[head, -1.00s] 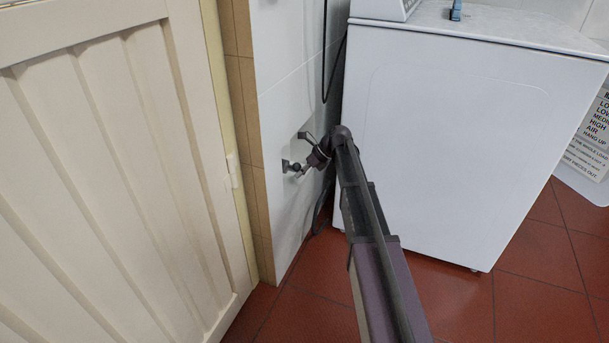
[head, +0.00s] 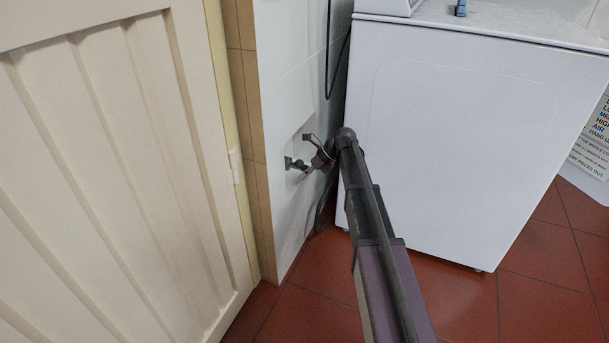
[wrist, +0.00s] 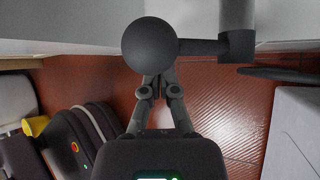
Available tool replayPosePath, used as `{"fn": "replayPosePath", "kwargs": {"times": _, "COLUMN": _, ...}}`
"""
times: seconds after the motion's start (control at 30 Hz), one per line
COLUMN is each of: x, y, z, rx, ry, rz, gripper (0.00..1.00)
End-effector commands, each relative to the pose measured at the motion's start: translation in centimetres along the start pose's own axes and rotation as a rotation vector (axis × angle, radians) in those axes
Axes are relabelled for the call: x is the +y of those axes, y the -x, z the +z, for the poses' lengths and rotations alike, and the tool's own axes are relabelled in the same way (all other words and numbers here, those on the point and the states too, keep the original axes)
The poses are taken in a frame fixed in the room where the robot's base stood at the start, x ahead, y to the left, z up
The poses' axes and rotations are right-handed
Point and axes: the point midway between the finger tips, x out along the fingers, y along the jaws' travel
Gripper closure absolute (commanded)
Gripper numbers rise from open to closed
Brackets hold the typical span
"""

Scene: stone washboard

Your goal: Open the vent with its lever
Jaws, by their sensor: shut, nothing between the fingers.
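The lever (head: 289,163) is a small dark fitting with a ball end, standing out from the white tiled wall. In the wrist view its dark ball (wrist: 150,53) is large and close, joined by a short rod to a grey upright post. My gripper (wrist: 157,88) is shut and empty, with its fingertips close to the ball and partly behind its lower edge. I cannot tell whether they touch. In the head view my gripper (head: 309,173) is beside the lever, just right of it. I cannot make out a separate vent opening.
A white washing machine (head: 450,140) stands close to the right of my arm. A cream panelled door (head: 110,170) is on the left. A dark cable (head: 328,50) hangs down the wall. Red floor tiles (head: 540,290) are bare at the front right.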

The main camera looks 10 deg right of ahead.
Motion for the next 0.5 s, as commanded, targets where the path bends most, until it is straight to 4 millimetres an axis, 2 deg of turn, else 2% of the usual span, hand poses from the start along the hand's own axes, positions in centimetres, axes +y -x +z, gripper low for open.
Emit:
{"fn": "replayPosePath", "kwargs": {"times": 0.37, "x": -0.6, "y": -1.4, "z": -1.8, "rx": -0.001, "ry": -0.002, "rz": -0.001, "gripper": 1.00}}
{"fn": "replayPosePath", "kwargs": {"times": 0.5, "x": -0.3, "y": 0.1, "z": -1.4, "rx": -0.002, "ry": -0.002, "rz": -0.001, "gripper": 1.00}}
